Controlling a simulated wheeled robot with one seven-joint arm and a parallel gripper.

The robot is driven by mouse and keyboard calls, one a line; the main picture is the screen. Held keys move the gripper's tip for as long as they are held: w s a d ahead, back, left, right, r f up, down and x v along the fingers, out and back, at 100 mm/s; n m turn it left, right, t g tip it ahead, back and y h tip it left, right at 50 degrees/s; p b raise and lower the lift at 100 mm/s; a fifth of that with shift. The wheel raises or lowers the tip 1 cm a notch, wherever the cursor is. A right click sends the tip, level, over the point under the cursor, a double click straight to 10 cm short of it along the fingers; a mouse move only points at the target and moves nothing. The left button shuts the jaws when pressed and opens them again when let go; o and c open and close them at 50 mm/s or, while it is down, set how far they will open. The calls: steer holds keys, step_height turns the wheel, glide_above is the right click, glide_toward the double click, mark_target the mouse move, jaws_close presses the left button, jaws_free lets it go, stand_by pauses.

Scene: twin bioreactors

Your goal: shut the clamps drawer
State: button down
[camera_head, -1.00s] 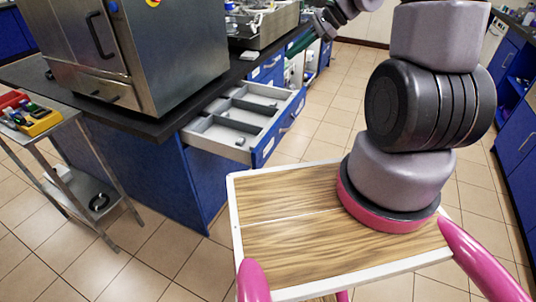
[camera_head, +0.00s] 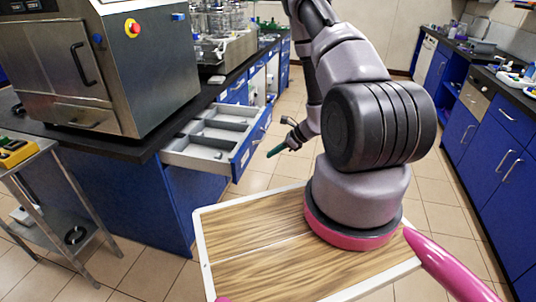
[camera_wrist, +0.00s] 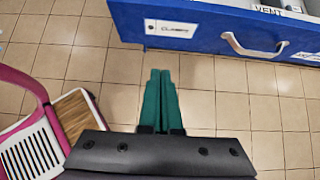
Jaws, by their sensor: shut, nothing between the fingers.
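The clamps drawer (camera_head: 240,160) stands pulled out of the blue bench, its grey divided inside showing. In the wrist view its blue front (camera_wrist: 205,33) runs across the top, with a label reading "CLAMPS" (camera_wrist: 174,29) and a pale handle (camera_wrist: 255,46). My gripper (camera_head: 272,154) is in front of the drawer, to the right of its front face. Its green fingers (camera_wrist: 160,78) are closed together and empty. In the wrist view they point toward the drawer front, left of the handle, with floor visible between; they look apart from it.
A steel machine (camera_head: 100,65) stands on the black counter above the drawer. Other blue drawers (camera_head: 238,95) line the bench beyond. A steel cart (camera_head: 45,200) stands at left. Open tiled floor lies between this bench and the blue cabinets (camera_head: 490,135) at right.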

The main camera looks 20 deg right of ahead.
mark_target(244, 163)
steer(key=shift+w+a+f, duration=0.85)
steer(key=shift+w+a, duration=0.05)
steer(key=shift+a, duration=0.35)
steer(key=shift+w+a+f, duration=0.9)
steer(key=shift+w+a, duration=0.05)
steer(key=shift+a, duration=0.3)
steer(key=shift+w+a+f, duration=0.85)
steer(key=shift+w+a, duration=0.05)
steer(key=shift+a, duration=0.35)
steer(key=shift+a, duration=0.1)
